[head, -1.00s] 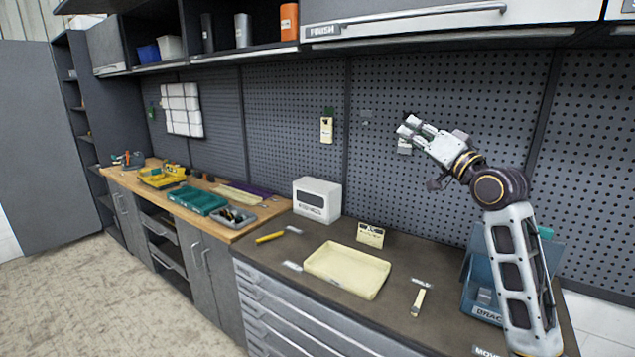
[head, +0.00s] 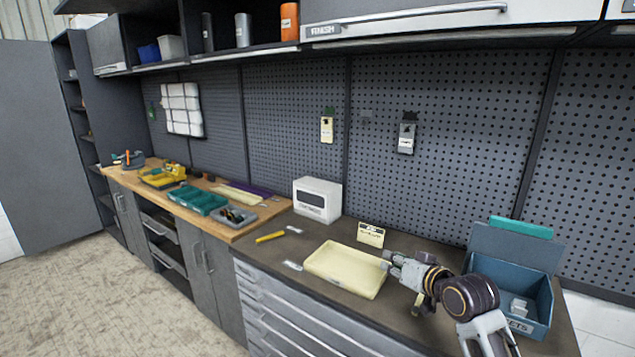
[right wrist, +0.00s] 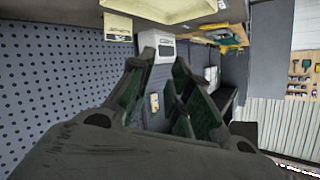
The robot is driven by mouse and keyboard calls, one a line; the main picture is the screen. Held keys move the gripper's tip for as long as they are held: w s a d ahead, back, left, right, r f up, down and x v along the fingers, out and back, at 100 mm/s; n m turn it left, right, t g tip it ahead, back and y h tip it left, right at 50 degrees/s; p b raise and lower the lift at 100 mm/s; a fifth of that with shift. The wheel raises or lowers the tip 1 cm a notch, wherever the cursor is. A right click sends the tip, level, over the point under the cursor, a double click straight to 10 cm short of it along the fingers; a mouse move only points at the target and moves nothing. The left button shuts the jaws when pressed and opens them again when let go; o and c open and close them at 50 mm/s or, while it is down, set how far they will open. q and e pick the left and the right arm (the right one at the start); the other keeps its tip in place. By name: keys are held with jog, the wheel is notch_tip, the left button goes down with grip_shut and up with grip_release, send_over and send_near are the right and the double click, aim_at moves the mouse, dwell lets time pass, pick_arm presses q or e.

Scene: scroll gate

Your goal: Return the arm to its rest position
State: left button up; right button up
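My right gripper (head: 386,262) is low over the dark bench, just right of the cream tray (head: 322,272). Its fingertips overlap the tray's right rim in the head view; I cannot tell if they touch it. In the right wrist view the two fingers (right wrist: 158,72) stand apart with nothing between them, so it is open and empty. My right arm comes in from the bottom right corner. My left gripper is in neither current view.
A blue bin (head: 481,267) stands right of my arm. A small sign (head: 370,235) and a white box (head: 317,199) stand behind the tray. A grey device (head: 407,136) and a pale tag (head: 327,129) hang on the pegboard (head: 460,150). A yellow marker (head: 270,237) lies left.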

jog(key=s+f+n+g+h, duration=0.15)
jog(key=s+f+g, duration=0.35)
jog(key=s+f, duration=0.95)
jog(key=s+d+f+g+h, duration=0.1)
jog(key=s+f+g, duration=0.1)
jog(key=s+f, duration=0.5)
jog(key=s+d+f+g+h, duration=0.2)
jog(key=s+f, duration=0.2)
jog(key=s, duration=0.5)
notch_tip(320, 180, down, 33)
jog(key=s+d+g, duration=0.2)
jog(key=s+d+f, duration=0.3)
jog(key=s+f, duration=0.7)
jog(key=s+d+f+n, duration=0.1)
jog(key=s+d+f, duration=0.2)
jog(key=s+f, duration=0.7)
jog(key=shift+s+d+g+h, duration=0.25)
jog(key=shift+s+h, duration=0.2)
jog(key=shift+s, duration=0.25)
jog(key=shift+f, duration=0.1)
